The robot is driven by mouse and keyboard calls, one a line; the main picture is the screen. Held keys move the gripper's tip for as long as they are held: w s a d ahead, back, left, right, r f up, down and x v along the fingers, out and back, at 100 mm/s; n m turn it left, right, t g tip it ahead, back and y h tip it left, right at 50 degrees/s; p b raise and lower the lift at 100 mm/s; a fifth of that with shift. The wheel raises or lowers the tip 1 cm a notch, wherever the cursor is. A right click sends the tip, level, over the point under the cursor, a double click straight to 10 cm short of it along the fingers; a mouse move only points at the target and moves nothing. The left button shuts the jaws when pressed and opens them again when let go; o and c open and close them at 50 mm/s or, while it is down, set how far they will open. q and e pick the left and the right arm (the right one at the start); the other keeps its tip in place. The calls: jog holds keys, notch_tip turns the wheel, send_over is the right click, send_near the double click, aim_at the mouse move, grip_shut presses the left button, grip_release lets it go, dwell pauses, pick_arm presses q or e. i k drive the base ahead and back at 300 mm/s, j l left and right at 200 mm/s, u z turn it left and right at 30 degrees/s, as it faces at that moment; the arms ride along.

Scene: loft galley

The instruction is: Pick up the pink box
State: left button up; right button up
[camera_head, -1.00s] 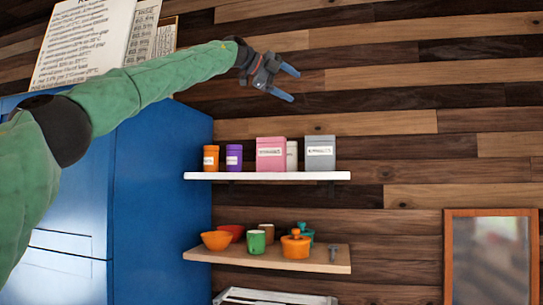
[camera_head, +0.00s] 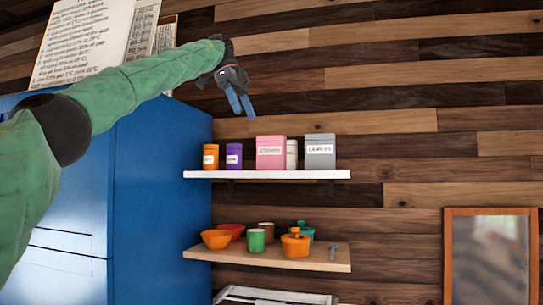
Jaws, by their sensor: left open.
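The pink box (camera_head: 271,153) with a white label stands upright on the white upper shelf (camera_head: 265,175), between a purple jar and a white canister. My left gripper (camera_head: 242,108) is open and empty, with its blue fingers pointing down. In the picture it is above and a little left of the pink box, apart from it. My right gripper is not in view.
An orange jar (camera_head: 210,157), purple jar (camera_head: 234,157), white canister (camera_head: 292,154) and grey box (camera_head: 320,152) share the shelf. A wooden shelf (camera_head: 322,260) below holds bowls, cups and pots. A blue cabinet (camera_head: 160,200) stands left.

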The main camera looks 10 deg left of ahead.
aim_at(270, 150)
jog(key=i, duration=1)
